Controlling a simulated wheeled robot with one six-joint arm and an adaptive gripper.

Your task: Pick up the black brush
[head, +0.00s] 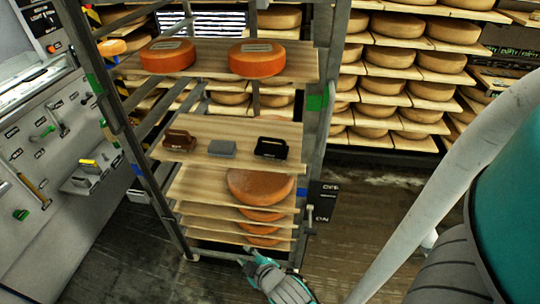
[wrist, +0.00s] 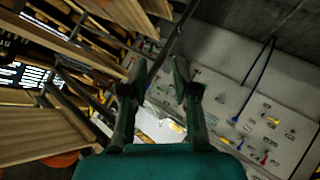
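The black brush (head: 271,149) sits at the right end of a wooden shelf (head: 228,127) in the rack, in the head view. A grey block (head: 221,149) and a brown brush (head: 180,141) stand in a row to its left. My gripper (head: 250,258) is low at the bottom of the head view, below the brush and apart from it. In the wrist view my gripper (wrist: 160,68) has its two fingers apart with nothing held between them. The black brush cannot be made out in the wrist view.
Orange cheese wheels (head: 257,59) sit on the shelf above, and more wheels (head: 260,186) on boards below. A rack post (head: 317,120) stands right of the brush. Stocked cheese shelves (head: 390,85) fill the back.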

